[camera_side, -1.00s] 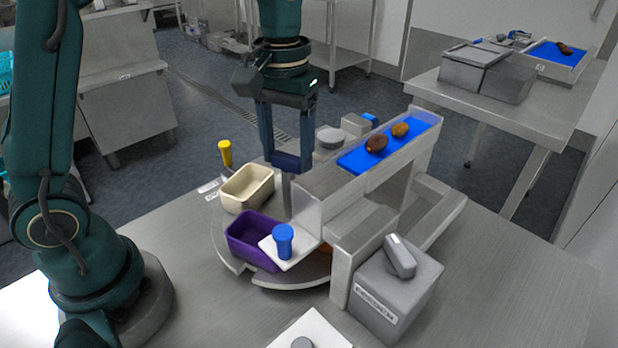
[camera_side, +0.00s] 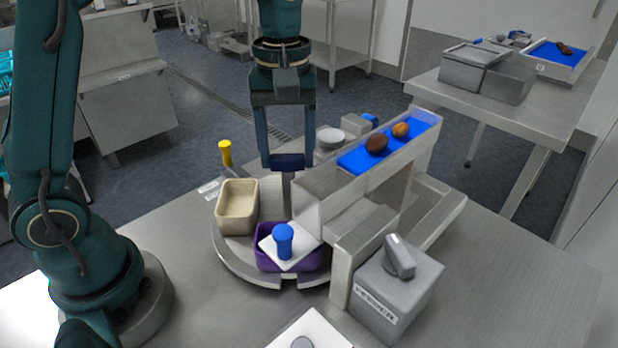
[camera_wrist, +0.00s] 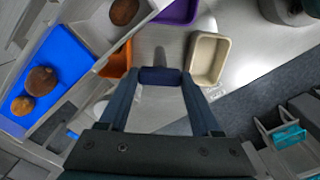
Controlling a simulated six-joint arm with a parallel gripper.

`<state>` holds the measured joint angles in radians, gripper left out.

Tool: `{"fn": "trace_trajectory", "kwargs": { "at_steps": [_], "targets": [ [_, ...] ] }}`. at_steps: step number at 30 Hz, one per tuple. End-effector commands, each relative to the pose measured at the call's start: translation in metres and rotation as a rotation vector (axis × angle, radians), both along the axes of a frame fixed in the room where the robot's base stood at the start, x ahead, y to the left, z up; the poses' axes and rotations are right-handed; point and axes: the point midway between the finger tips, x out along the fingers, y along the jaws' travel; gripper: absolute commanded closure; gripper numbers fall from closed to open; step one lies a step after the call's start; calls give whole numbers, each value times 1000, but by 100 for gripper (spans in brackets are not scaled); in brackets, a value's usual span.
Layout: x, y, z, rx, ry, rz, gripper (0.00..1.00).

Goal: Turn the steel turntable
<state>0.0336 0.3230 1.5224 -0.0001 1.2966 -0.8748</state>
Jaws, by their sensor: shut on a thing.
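The steel turntable (camera_side: 245,268) is a round plate on the bench, partly hidden by the feeder structure. It carries a cream bin (camera_side: 237,208) at its left and a purple bin (camera_side: 268,260) at its front. An orange bin (camera_wrist: 118,62) shows in the wrist view. My gripper (camera_side: 287,163) points down over the turntable, shut on the top of an upright grey post (camera_side: 287,190). The post's foot is hard to see.
A grey box with a lever (camera_side: 400,257) stands front right. A yellow-topped handle (camera_side: 225,152) stands behind left.

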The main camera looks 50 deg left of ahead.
Motion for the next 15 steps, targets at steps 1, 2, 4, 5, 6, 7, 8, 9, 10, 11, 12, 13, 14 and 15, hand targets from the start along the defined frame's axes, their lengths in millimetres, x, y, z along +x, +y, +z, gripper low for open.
{"fn": "trace_trajectory", "kwargs": {
  "at_steps": [1,2,4,5,6,7,8,9,10,11,12,13,14,15],
  "targets": [
    [0,0,1,0,-3,24,100],
    [0,0,1,0,-3,38,100],
    [0,0,1,0,-3,73,100],
    [0,0,1,0,-3,89,100],
    [0,0,1,0,-4,108,100],
    [0,0,1,0,-4,123,100],
    [0,0,1,0,-4,138,100],
    [0,0,1,0,-4,158,100],
    [0,0,1,0,-4,173,100],
    [0,0,1,0,-4,188,100],
    [0,0,1,0,-4,208,100],
    [0,0,1,0,-4,223,100],
    [0,0,1,0,-4,238,100],
    [0,0,1,0,-4,258,100]
  ]
}}
